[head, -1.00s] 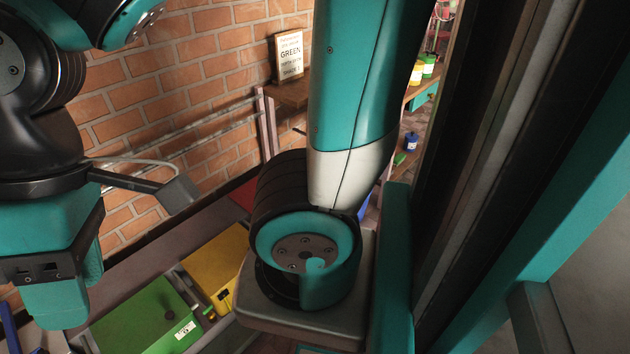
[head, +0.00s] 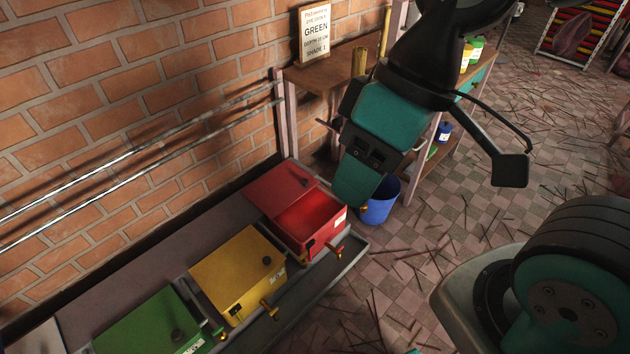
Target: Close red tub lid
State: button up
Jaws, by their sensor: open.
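The red tub (head: 322,237) stands at the right end of a row of tubs in the head view. Its red lid (head: 277,186) lies over the back part. The front part of the tub is uncovered and shows a bright red inside. My gripper (head: 352,192) is open and points down, appearing just right of the red tub. It is empty as far as I can see, and I see no contact with the lid. The gap between its fingers is hard to make out from this angle.
A yellow tub (head: 237,272) and a green tub (head: 150,325) stand left of the red one, both closed on top. A blue bucket (head: 380,205) is on the floor behind my gripper. A wooden shelf (head: 320,75) holds a sign (head: 315,35). Sticks litter the tiled floor.

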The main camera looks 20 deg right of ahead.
aim_at(274, 192)
jog(key=z, duration=0.05)
jog(key=k, duration=1.1)
jog(key=z, duration=0.85)
jog(key=i, duration=1.65)
jog(key=u, duration=0.7)
jog(key=i, duration=0.35)
jog(key=u, duration=0.4)
